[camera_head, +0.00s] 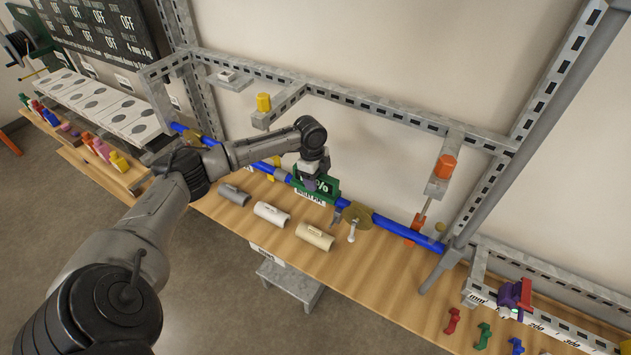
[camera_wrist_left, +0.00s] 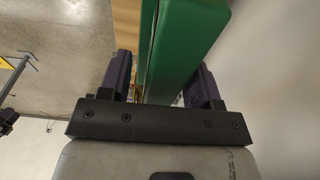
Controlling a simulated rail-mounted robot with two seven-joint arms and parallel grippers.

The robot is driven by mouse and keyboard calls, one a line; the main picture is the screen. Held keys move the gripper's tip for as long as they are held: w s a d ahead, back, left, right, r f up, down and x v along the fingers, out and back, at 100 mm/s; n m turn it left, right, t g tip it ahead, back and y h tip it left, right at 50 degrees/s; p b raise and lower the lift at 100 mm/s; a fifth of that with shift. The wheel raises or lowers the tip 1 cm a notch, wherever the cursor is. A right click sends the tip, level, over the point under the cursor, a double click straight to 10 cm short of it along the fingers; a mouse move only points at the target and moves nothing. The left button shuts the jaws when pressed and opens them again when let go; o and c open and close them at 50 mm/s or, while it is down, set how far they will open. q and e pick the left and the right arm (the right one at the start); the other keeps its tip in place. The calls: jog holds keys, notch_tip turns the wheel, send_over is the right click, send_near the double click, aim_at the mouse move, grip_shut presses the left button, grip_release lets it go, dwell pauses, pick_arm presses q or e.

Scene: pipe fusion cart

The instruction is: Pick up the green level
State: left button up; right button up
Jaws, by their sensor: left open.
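In the left wrist view the green level (camera_wrist_left: 190,45) lies between the two dark purple fingers of my left gripper (camera_wrist_left: 161,78). The fingers are open around it, with a gap visible on the left side. My right gripper is not seen.
The blue pipe (camera_head: 393,226) runs along the bench behind several half-round pipe pieces, including a cream one (camera_head: 315,236). A metal frame (camera_head: 400,116) with yellow and orange knobs stands behind. Small coloured clips (camera_head: 484,336) lie at right. The bench front is partly clear.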

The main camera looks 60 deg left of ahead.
pick_arm(q)
grip_shut()
dwell(0.6)
jog(key=shift+r, duration=0.1)
